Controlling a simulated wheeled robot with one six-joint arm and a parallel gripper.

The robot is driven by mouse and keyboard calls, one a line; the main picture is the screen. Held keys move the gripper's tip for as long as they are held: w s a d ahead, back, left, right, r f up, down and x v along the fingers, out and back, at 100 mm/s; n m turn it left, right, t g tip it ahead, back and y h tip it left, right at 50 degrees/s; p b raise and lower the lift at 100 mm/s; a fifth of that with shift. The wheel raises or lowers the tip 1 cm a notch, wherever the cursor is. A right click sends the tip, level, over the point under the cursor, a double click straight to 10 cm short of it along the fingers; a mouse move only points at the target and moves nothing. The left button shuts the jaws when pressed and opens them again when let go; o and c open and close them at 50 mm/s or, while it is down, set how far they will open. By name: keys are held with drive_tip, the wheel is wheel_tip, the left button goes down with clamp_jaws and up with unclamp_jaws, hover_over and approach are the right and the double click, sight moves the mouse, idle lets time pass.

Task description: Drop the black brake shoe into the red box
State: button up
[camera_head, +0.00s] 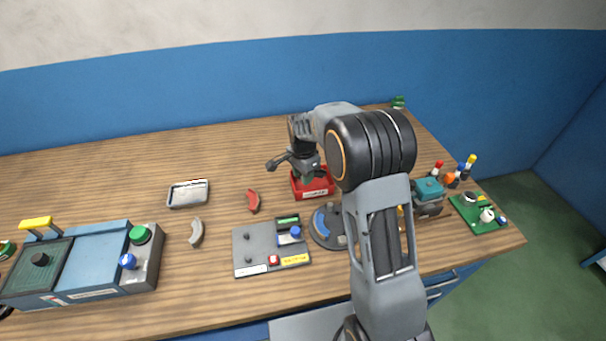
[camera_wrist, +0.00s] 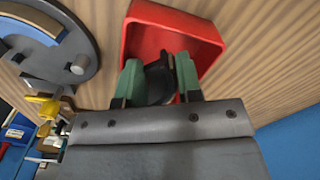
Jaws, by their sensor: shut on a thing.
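The red box (camera_head: 316,190) stands on the wooden table near its back, right of centre in the head view. It also shows in the wrist view (camera_wrist: 207,26), with its open top towards the camera. My gripper (camera_wrist: 160,84) has green fingertips and is shut on the black brake shoe (camera_wrist: 159,80), a dark curved piece. In the wrist view, the shoe and fingertips overlap the red box's opening. Their height over its floor cannot be told. In the head view, my gripper (camera_head: 308,176) is over the box, and the shoe is not clearly seen.
A red shoe (camera_head: 253,200), a light grey shoe (camera_head: 196,232) and a metal tray (camera_head: 188,194) lie to the left. A grey plate (camera_head: 262,262) and a round grey-blue disc (camera_head: 326,232) lie in front of the box. Coloured bottles (camera_head: 465,168) stand at the right.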

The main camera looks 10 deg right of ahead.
idle(0.3)
drive_tip(key=o, duration=1.5)
drive_tip(key=shift+r, duration=0.15)
drive_tip(key=shift+r+p, duration=2.5)
drive_tip(key=shift+r, duration=0.85)
